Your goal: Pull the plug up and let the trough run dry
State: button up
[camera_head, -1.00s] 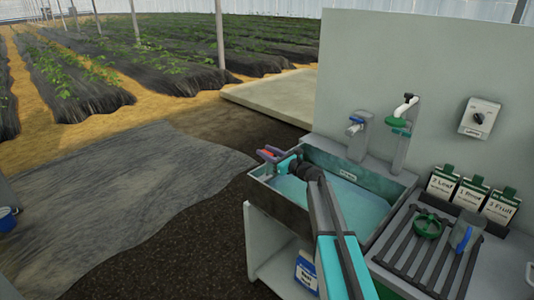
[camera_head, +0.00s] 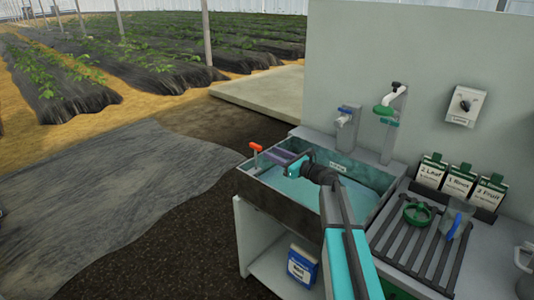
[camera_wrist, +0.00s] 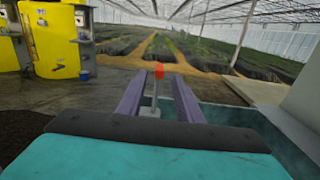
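The plug (camera_head: 255,147) has a red top on a thin grey upright stem and stands at the left end of the trough (camera_head: 272,198). The trough holds blue-green water (camera_head: 318,190). My gripper (camera_head: 272,155), with purple fingers, reaches over the trough from the right towards the plug. In the wrist view my gripper (camera_wrist: 157,78) is open, and the plug (camera_wrist: 159,72) shows between its two fingers with a gap on each side. The red top sits above the fingers. Whether the stem is between the tips or just past them, I cannot tell.
Two taps (camera_head: 388,106) stand behind the trough against a grey panel (camera_head: 420,55). To the right, a slatted rack (camera_head: 418,240) holds a green ring (camera_head: 417,213) and a blue-handled item (camera_head: 454,222). Labelled cards (camera_head: 460,182) stand behind it. A blue-labelled container (camera_head: 302,265) sits below.

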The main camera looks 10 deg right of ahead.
jog(key=shift+v, duration=1.7)
